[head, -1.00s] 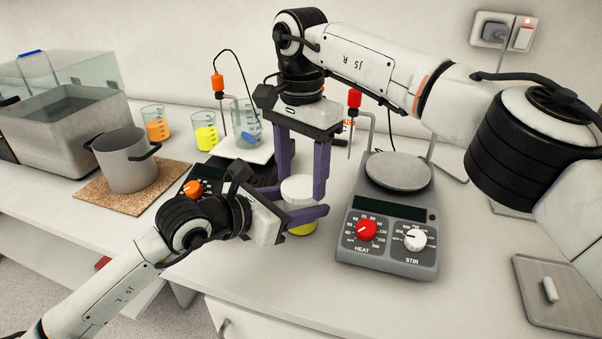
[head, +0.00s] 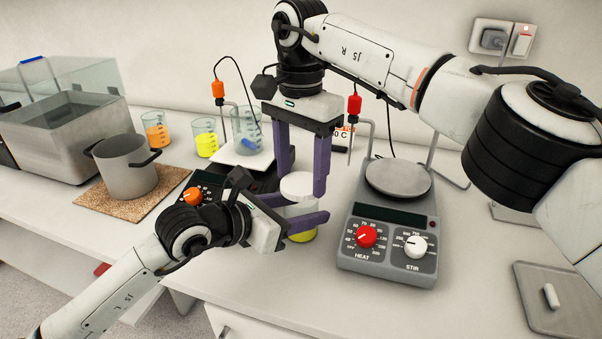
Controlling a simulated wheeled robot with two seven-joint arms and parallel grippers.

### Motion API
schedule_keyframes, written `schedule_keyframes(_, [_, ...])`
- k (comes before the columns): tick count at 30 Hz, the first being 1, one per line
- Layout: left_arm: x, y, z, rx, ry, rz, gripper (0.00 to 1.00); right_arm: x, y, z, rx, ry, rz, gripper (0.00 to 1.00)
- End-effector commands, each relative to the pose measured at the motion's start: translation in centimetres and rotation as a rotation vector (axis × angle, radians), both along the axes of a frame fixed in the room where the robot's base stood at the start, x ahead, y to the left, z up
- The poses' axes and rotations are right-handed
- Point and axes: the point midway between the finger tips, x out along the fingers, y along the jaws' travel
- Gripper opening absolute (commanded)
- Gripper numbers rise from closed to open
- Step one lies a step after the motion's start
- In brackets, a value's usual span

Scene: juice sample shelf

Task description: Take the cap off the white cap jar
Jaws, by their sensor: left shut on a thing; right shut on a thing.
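The jar (head: 303,236) stands upright on the bench in the middle of the head view, with yellow contents in its lower part. Its white cap (head: 298,185) is above the jar body, between the purple fingers of my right gripper (head: 300,190), which comes from above and is shut on the cap. More pale jar shows below the cap; whether there is a gap between cap and rim cannot be told. My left gripper (head: 304,221) is shut on the jar body from the left, its fingers partly hiding the jar.
A hotplate stirrer (head: 389,238) stands close right of the jar. Another stirrer with a beaker (head: 246,130) is behind left. A steel pot (head: 127,168) on a cork mat (head: 95,195) stands at left. Bare bench lies in front of the jar.

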Motion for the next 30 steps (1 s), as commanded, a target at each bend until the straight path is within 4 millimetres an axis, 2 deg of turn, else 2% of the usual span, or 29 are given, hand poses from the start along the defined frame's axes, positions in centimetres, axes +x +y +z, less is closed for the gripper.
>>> schedule_keyframes(8, [0.0, 0.0, -0.1, 0.000, 0.001, 0.000, 0.00, 0.0, 0.0, 0.2, 0.000, -0.001, 0.000, 0.29])
schedule_keyframes(18, [0.0, 0.0, -0.1, 0.000, 0.001, 0.000, 0.00, 0.0, 0.0, 3.8, -0.001, -0.002, -0.001, 0.29])
schedule_keyframes(25, [0.0, 0.0, -0.1, 0.000, 0.001, 0.000, 0.00, 0.0, 0.0, 4.0, -0.001, -0.001, 0.000, 0.29])
schedule_keyframes(26, [0.0, 0.0, -0.1, 0.000, 0.001, 0.000, 0.53, 0.0, 0.0, 4.0, 0.000, 0.000, 0.000, 0.29])
schedule_keyframes(30, [0.0, 0.0, -0.1, 0.000, 0.001, 0.000, 0.73, 0.0, 0.0, 4.0, 0.000, 0.000, 0.000, 0.29])
